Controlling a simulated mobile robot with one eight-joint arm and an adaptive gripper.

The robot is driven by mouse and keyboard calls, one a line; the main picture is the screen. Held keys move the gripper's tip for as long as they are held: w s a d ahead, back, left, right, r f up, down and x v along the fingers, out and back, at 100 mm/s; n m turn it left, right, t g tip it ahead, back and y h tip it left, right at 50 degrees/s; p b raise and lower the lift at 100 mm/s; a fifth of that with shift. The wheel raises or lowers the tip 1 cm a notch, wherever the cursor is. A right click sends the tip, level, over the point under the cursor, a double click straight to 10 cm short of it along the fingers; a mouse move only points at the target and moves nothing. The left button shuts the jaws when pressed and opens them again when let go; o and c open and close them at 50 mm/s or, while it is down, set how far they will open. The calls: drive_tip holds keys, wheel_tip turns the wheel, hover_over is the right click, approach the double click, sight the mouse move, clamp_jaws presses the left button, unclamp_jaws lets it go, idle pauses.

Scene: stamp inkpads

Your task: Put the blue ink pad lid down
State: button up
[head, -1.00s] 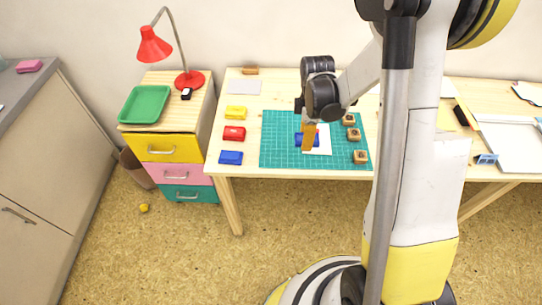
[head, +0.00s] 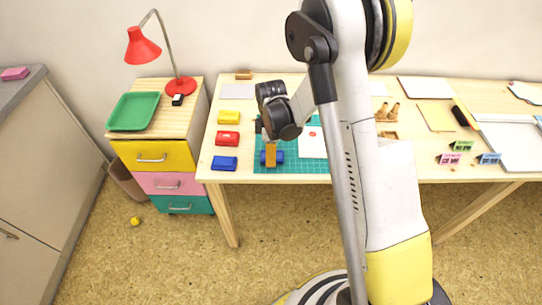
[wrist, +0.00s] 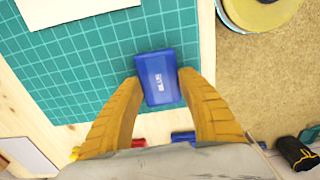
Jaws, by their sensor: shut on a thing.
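The blue ink pad lid (wrist: 158,78) is between the two orange fingers of my gripper (wrist: 161,84) in the wrist view, with its labelled face showing. My gripper (head: 270,156) is shut on the lid. In the head view the lid (head: 278,159) shows partly behind the fingers, over the front left part of the green cutting mat (head: 290,168). Its height above the mat is hard to tell. A blue ink pad (head: 224,163) rests on the bare table left of the mat. It also shows partly in the wrist view (wrist: 183,137).
Red (head: 228,139) and yellow (head: 229,117) ink pads stand behind the blue one. A white sheet (head: 312,140) with a red mark lies on the mat. The table's front edge is close to my gripper. My arm hides the mat's right part.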

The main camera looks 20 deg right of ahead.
drive_tip(key=shift+f, duration=0.15)
drive_tip(key=o, duration=0.8)
drive_tip(key=s+r+m+t+p, duration=0.2)
drive_tip(key=s+r+m, duration=0.15)
drive_tip(key=r, duration=0.95)
drive_tip(key=s+r+m+t+p, duration=0.1)
drive_tip(key=s+r+m+p, duration=0.3)
drive_tip(key=r, duration=1)
drive_tip(key=s+r+m+t+b, duration=0.1)
drive_tip(key=s+r+m+t, duration=0.1)
drive_tip(key=s, duration=0.4)
drive_tip(key=s+r+m+t, duration=0.1)
drive_tip(key=s+m+t, duration=0.1)
drive_tip(key=s+m, duration=0.3)
drive_tip(key=shift+s+d+r+b, duration=0.2)
drive_tip(key=shift+s+r+b, duration=0.15)
drive_tip(key=shift+s, duration=0.5)
